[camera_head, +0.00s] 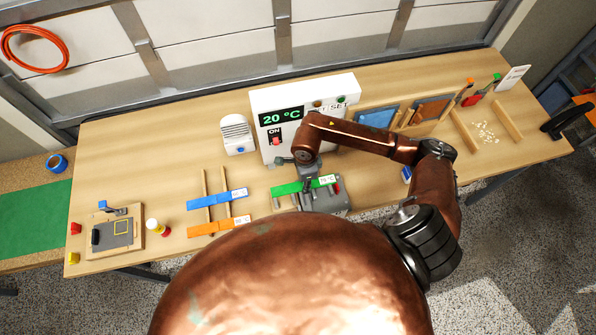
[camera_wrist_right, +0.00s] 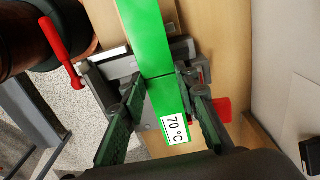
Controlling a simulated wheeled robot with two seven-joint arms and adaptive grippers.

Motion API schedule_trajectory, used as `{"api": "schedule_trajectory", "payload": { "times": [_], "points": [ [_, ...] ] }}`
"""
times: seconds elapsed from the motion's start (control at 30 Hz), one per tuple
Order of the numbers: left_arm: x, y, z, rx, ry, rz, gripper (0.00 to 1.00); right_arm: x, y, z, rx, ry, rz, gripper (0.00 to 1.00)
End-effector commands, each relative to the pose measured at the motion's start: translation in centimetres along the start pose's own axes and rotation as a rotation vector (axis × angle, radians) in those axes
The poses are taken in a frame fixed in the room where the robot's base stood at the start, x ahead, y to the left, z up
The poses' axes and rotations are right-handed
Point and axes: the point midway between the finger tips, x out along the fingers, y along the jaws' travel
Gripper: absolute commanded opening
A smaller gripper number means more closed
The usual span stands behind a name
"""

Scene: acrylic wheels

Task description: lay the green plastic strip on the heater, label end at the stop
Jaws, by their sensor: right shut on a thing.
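The green plastic strip (camera_head: 288,188) lies across the heater (camera_head: 339,207) area in the head view, its white label end to the right. In the right wrist view the strip (camera_wrist_right: 150,45) runs between the fingers, with its "70 °C" label close to the camera. My right gripper (camera_head: 307,183) is shut on the strip; its fingers also show in the right wrist view (camera_wrist_right: 160,88). A grey device lies below the strip. I cannot tell whether the strip touches it or where the stop is. My left gripper is not in view.
A blue strip (camera_head: 231,196) and an orange strip (camera_head: 218,227) rest on wooden rails at left. A white control box (camera_head: 290,137) reading 20 °C stands behind, beside a small white vented unit (camera_head: 237,134). A clamp board (camera_head: 115,235) is at far left.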

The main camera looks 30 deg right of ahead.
Motion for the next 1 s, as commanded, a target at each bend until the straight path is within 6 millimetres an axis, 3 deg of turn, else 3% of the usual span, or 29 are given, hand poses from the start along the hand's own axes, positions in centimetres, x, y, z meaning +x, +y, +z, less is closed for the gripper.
{"api": "schedule_trajectory", "payload": {
  "times": [0.47, 0.8, 1.0],
  "points": [
    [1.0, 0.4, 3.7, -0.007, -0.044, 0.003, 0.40, 2.4, 0.0, 0.3, -0.008, -0.001, 0.002, 0.01],
    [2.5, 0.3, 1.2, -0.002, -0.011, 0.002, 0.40, 5.2, 0.0, 0.2, -0.005, -0.001, 0.001, 0.01],
    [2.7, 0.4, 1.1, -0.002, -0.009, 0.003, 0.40, 5.5, 0.0, 0.2, -0.005, 0.000, 0.000, 0.01]
  ]
}}
